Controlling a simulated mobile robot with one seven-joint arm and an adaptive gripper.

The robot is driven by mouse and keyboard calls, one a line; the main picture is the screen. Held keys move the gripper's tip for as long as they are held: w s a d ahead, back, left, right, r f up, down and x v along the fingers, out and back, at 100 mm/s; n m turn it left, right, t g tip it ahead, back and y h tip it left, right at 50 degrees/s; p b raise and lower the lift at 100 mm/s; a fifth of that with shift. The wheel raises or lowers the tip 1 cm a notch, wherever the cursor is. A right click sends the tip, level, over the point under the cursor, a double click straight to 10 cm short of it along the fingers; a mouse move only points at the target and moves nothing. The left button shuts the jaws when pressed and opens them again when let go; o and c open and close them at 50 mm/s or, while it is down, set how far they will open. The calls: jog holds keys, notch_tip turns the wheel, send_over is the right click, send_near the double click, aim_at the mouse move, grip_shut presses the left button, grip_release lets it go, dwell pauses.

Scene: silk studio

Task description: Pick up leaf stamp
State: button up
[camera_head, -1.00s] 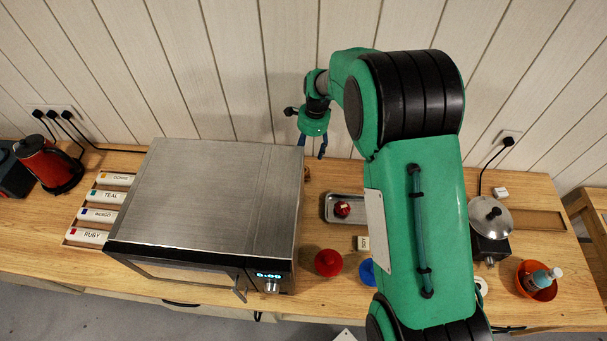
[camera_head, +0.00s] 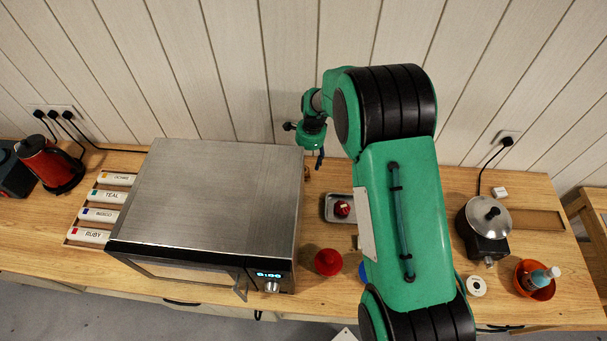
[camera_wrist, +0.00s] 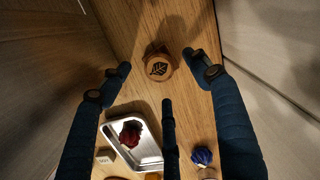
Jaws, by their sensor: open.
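The leaf stamp (camera_wrist: 159,67) is a round brown wooden piece with a dark leaf design on the face toward the camera. In the wrist view it sits on the wood worktop at upper centre, between and slightly beyond my fingertips. My gripper (camera_wrist: 160,76) is open and empty, with three dark blue fingers spread. In the head view my gripper (camera_head: 320,160) hangs above the worktop just right of the microwave's back corner. There the stamp is mostly hidden; only a small brown bit shows beside the microwave.
The microwave (camera_head: 205,190) stands close on the left and the panelled wall (camera_head: 240,70) is behind. A metal tray (camera_wrist: 149,148) with a dark red object (camera_wrist: 131,133) lies nearby; a blue object (camera_wrist: 202,156) is beside it. A red round piece (camera_head: 328,262) stands in front.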

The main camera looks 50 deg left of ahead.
jog(key=shift+s+a+f+p, duration=0.1)
jog(key=shift+f+p, duration=0.1)
jog(key=shift+f, duration=0.65)
jog(key=shift+s+f+p, duration=0.15)
jog(key=shift+f+p, duration=0.05)
jog(key=shift+f, duration=0.65)
jog(key=shift+s+a+f+p, duration=0.1)
jog(key=shift+f+p, duration=0.1)
jog(key=shift+f, duration=0.65)
jog(key=shift+c, duration=0.3)
jog(key=c, duration=1.4)
jog(key=shift+r, duration=0.1)
jog(key=shift+r+b, duration=0.7)
jog(key=shift+r, duration=4.25)
